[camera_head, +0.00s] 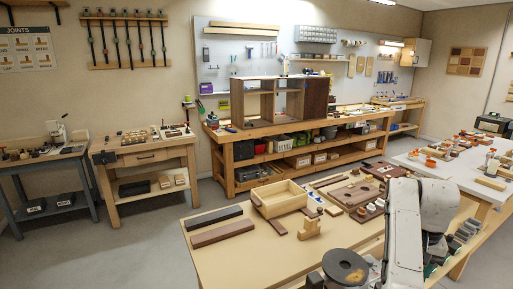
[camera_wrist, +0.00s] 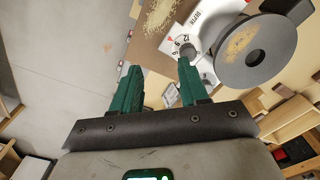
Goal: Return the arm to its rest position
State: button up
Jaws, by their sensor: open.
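My gripper (camera_wrist: 157,78) shows in the wrist view with its two green fingers spread apart and nothing between them. Past the fingertips are a dark round disc (camera_wrist: 284,62) with a tan patch on it and a white plate (camera_wrist: 208,30) with printed numbers and a small dark knob. In the head view my arm (camera_head: 408,225) stands bent at the lower right, over the near bench (camera_head: 235,262). My gripper cannot be made out clearly in the head view.
An open wooden box (camera_head: 280,198), dark boards (camera_head: 222,233) and small wooden parts lie on the near bench. A white table (camera_head: 425,165) with orange-topped items is at the right. A cabinet (camera_head: 252,102) stands on the back bench. Grey floor (camera_head: 135,245) is clear at left.

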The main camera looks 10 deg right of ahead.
jog(key=s+a+f+n+h+b, duration=0.1)
jog(key=s+a+f, duration=0.1)
jog(key=s+f, duration=0.55)
jog(key=s+a+f+n+h, duration=0.1)
jog(key=s+a+f, duration=0.2)
jog(key=s+f, duration=0.5)
jog(key=s+a+f+n+y+b, duration=0.1)
jog(key=s+a+f+n, duration=0.1)
jog(key=s+a, duration=0.3)
jog(key=s+a+f+n+t+y, duration=0.1)
jog(key=s+a+f, duration=0.2)
jog(key=s, duration=1.1)
jog(key=a, duration=0.3)
jog(key=shift+a+f+n+b, duration=0.3)
jog(key=shift+f+n+b, duration=0.05)
jog(key=shift+n, duration=0.05)
